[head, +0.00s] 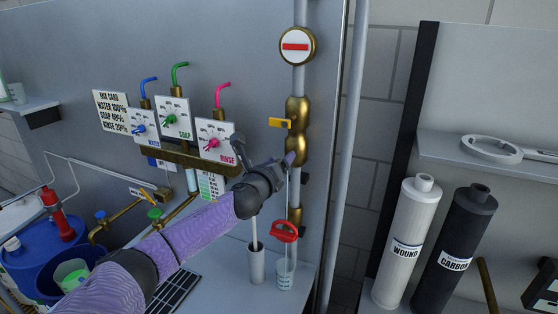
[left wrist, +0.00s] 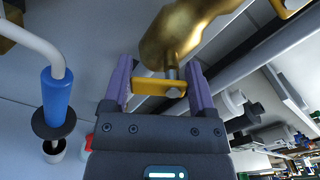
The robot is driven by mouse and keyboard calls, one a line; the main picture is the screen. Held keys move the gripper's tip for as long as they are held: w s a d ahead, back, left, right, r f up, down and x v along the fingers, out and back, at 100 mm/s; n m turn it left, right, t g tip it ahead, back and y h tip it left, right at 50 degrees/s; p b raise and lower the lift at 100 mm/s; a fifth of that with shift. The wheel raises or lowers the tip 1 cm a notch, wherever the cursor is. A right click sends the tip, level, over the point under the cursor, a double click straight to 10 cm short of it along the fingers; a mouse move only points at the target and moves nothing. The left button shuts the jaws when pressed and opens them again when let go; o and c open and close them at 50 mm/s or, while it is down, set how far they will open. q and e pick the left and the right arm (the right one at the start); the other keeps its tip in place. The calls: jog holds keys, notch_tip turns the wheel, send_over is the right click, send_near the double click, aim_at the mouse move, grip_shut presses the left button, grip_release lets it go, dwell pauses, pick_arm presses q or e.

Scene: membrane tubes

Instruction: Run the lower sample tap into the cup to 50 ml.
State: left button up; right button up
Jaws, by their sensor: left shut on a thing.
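My left gripper (left wrist: 160,88) is shut on a yellow tap lever (left wrist: 158,87), which lies between its purple fingers under a brass body. In the head view the same gripper (head: 290,160) hides this lever, below an upper yellow lever (head: 279,122) on the brass pipe fitting (head: 297,108). A clear cup (head: 286,276) with markings stands on the counter below the gripper. A thin pale line runs down above the cup; I cannot tell whether it is a tube or liquid. The cup's level is too small to read. My right gripper is not in view.
A red handle (head: 284,231) sits on the pipe just above the cup. A grey holder (head: 256,264) with a rod stands left of the cup. A round gauge (head: 298,47) is higher up. White (head: 407,240) and dark (head: 455,245) filter cylinders stand at right.

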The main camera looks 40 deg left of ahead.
pick_arm(q)
jog(key=shift+n, duration=0.3)
jog(key=o, duration=1.2)
jog(key=shift+c, duration=0.2)
jog(key=v, duration=1)
jog(key=shift+b, duration=0.3)
jog(key=shift+a, duration=0.1)
